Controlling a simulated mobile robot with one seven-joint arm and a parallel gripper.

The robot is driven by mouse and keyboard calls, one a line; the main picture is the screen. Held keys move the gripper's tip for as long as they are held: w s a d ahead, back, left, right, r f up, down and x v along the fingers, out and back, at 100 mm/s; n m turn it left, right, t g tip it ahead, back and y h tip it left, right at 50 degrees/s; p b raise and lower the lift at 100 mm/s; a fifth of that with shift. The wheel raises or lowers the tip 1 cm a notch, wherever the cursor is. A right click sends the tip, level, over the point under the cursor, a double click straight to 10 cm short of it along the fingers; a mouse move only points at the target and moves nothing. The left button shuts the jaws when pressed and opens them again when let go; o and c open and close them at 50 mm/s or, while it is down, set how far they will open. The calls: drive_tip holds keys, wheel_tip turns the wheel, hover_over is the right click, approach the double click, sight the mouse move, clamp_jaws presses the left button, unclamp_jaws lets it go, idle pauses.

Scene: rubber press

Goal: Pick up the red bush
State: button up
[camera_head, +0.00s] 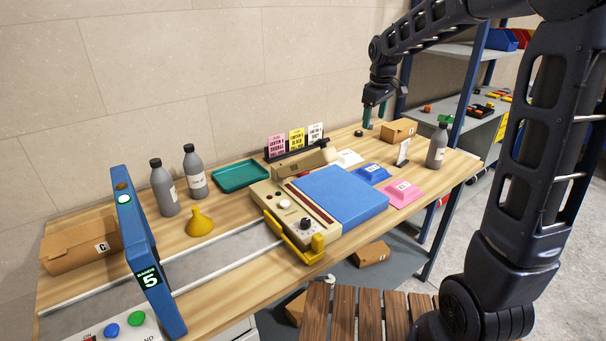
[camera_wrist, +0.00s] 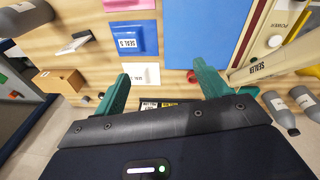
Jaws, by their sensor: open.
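A small red ring-like piece (camera_wrist: 192,76), which fits the red bush, shows in the wrist view. It lies by the near edge of the blue pad, close to the tip of my right-hand finger, and is partly hidden. I cannot make it out clearly in the head view. My gripper (camera_wrist: 160,84) is open and empty, with its two green fingers spread. In the head view my gripper (camera_head: 374,115) hangs above the back of the table, beyond the small trays.
A beige sealer tool (camera_wrist: 270,65) is close to the right finger.

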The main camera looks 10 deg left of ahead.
drive_tip(key=w+a+f+n, duration=0.2)
drive_tip(key=w+a+f, duration=0.1)
drive_tip(key=a+f, duration=0.4)
drive_tip(key=w+a+f+n+g, duration=0.1)
drive_tip(key=w+a+f+n, duration=0.2)
drive_tip(key=a+f, duration=0.5)
drive_tip(key=w+a+f+n, duration=0.2)
drive_tip(key=w+a+f, duration=0.2)
drive_tip(key=a+f, duration=0.3)
drive_tip(key=shift+w+a+f+g, duration=0.1)
drive_tip(key=shift+a+f+g, duration=0.1)
drive_tip(key=shift+a, duration=0.2)
drive_tip(key=shift+a+f+g, duration=0.15)
drive_tip(key=shift+a+g, duration=0.05)
drive_tip(key=shift+a, duration=0.2)
drive_tip(key=f, duration=0.2)
drive_tip(key=a+f, duration=0.1)
drive_tip(key=f, duration=0.1)
drive_tip(key=shift+a+f, duration=0.15)
drive_tip(key=shift+f, duration=0.55)
drive_tip(key=c, duration=1)
